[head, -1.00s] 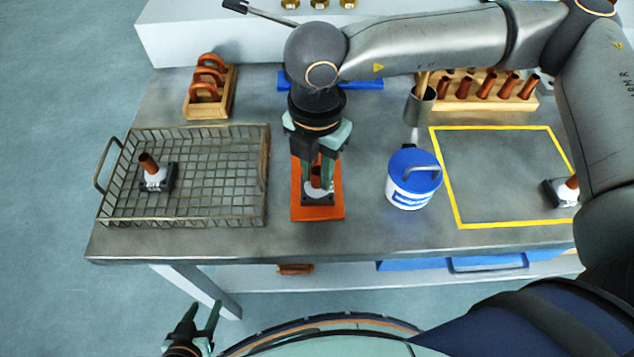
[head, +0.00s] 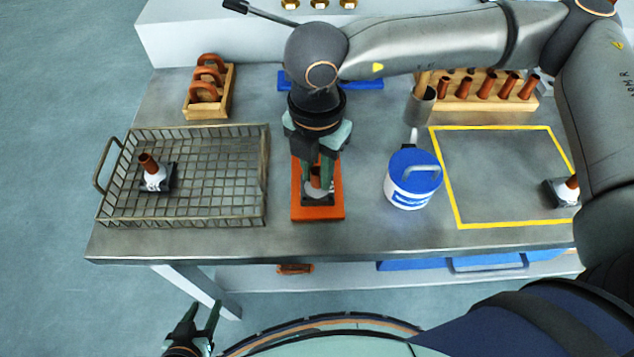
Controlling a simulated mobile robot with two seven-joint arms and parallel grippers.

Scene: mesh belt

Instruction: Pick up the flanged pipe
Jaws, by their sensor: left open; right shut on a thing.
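A flanged pipe (head: 316,187), a copper tube on a pale round flange and a dark square base, stands upright on an orange block (head: 301,213) at the middle of the table. My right gripper (head: 317,180) points down over it and is shut on its copper tube; the fingers partly hide it. Similar pieces stand in the wire basket (head: 155,175) at left and at the yellow outline's right edge (head: 563,192), the latter partly hidden by my arm. My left gripper (head: 205,318) is open and empty, low in front of the table.
The wire basket (head: 190,222) is mostly empty. A blue-lidded white tub (head: 410,190) stands right of the orange block. The yellow-outlined area (head: 495,222) is mostly clear. Wooden racks with copper rings (head: 208,95) and copper tubes (head: 485,95) stand at the back.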

